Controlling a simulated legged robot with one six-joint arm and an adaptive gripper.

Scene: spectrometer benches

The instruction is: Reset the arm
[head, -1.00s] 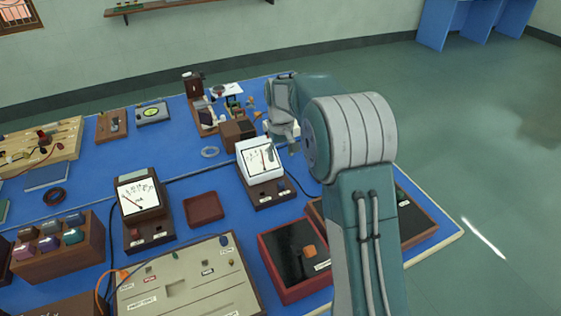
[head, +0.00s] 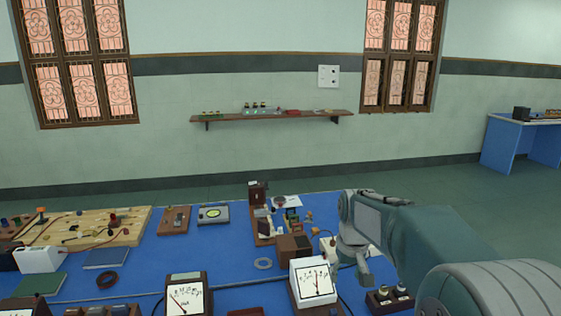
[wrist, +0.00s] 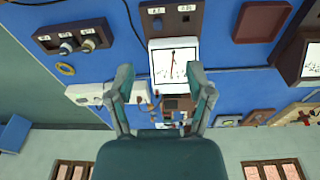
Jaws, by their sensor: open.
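My arm reaches in from the lower right of the head view. The white meter (wrist: 175,65) appears beyond the fingertips there. I cannot tell the exact height above the table.
The blue table (head: 215,262) is crowded. A dark dial meter (head: 187,298) stands front centre, a wooden board (head: 85,228) with parts lies left, and a two-knob box (head: 390,299) sits below my arm. Open floor (head: 450,185) lies right. A wall shelf (head: 270,116) is behind.

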